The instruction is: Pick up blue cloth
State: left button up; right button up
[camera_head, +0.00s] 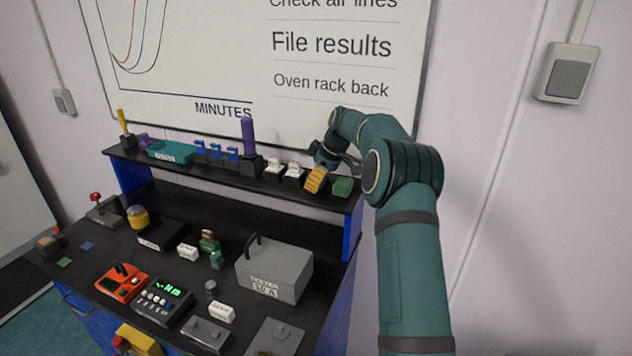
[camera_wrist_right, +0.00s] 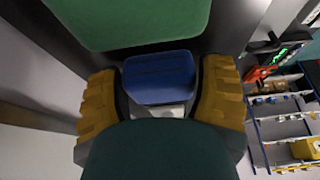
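A blue folded piece (camera_wrist_right: 158,78), which looks like the blue cloth, lies between the two yellow fingers of my right gripper (camera_wrist_right: 160,95) in the wrist view. The fingers are wide apart and the cloth nearly fills the gap. I cannot tell whether they press on it. In the head view my right gripper (camera_head: 316,180) is at the right end of the shelf and hides the cloth. My left gripper is not in view.
A green block (camera_head: 343,187) sits on the shelf (camera_head: 215,172) right beside my gripper; it also shows in the wrist view (camera_wrist_right: 130,20). White switch-like pieces (camera_head: 293,170) and a purple upright piece (camera_head: 248,138) stand to the left. A grey tester box (camera_head: 274,268) is below on the bench.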

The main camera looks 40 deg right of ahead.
jog(key=shift+c, duration=1.2)
notch_tip(320, 180, up, 10)
jog(key=shift+o, duration=1.3)
jog(key=c, duration=0.4)
